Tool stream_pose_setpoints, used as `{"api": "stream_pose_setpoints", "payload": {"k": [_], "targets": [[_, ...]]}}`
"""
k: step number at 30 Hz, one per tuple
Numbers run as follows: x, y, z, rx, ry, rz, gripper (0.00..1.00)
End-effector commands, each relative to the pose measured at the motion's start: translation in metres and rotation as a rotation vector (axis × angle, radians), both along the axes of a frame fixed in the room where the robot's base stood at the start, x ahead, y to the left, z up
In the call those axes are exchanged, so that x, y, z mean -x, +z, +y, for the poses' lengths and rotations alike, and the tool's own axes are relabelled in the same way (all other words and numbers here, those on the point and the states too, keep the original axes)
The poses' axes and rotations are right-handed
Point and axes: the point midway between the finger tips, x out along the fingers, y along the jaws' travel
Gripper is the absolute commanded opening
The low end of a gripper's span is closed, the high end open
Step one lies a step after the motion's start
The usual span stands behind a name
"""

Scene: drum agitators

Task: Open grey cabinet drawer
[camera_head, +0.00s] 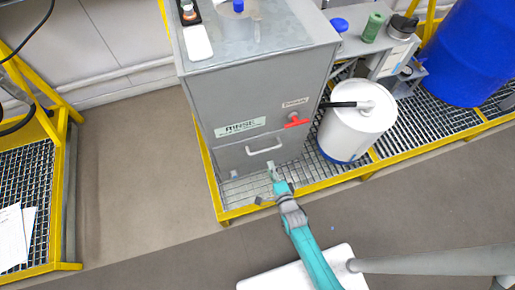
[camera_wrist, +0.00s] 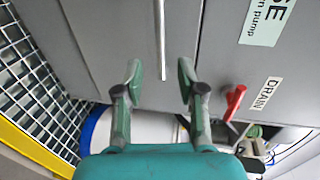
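The grey cabinet (camera_head: 250,90) stands at the centre of the head view, with a "RINSE" label on its front. Its lower drawer front (camera_head: 235,160) carries a pale bar handle (camera_head: 264,147). My gripper (camera_head: 273,172) is just below the handle's right part in the head view. In the wrist view my gripper (camera_wrist: 160,76) is open and empty, its two fingertips apart. The handle (camera_wrist: 161,40) runs upward between and beyond the fingertips, touching neither. The drawer looks shut flush. How far the fingertips are from the drawer face I cannot tell.
A red valve lever (camera_head: 297,120) is right of the handle, near a "DRAIN" label. A white drum (camera_head: 350,135) stands to the right. A yellow-edged grating (camera_head: 240,190) lies under the cabinet. Open floor (camera_head: 130,160) is at left.

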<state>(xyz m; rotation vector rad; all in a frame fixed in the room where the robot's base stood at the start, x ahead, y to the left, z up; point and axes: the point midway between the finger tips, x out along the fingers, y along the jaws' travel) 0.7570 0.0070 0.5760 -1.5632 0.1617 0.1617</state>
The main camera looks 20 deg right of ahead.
Motion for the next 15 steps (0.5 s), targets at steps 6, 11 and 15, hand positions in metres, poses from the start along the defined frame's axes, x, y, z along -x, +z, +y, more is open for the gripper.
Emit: {"api": "stream_pose_setpoints", "payload": {"k": [6, 11, 15], "targets": [[-0.028, -0.004, 0.000, 0.002, -0.001, -0.002, 0.39], [-0.054, -0.010, 0.000, 0.002, 0.000, -0.002, 0.39], [-0.075, -0.014, 0.000, 0.003, 0.001, -0.001, 0.39]]}}
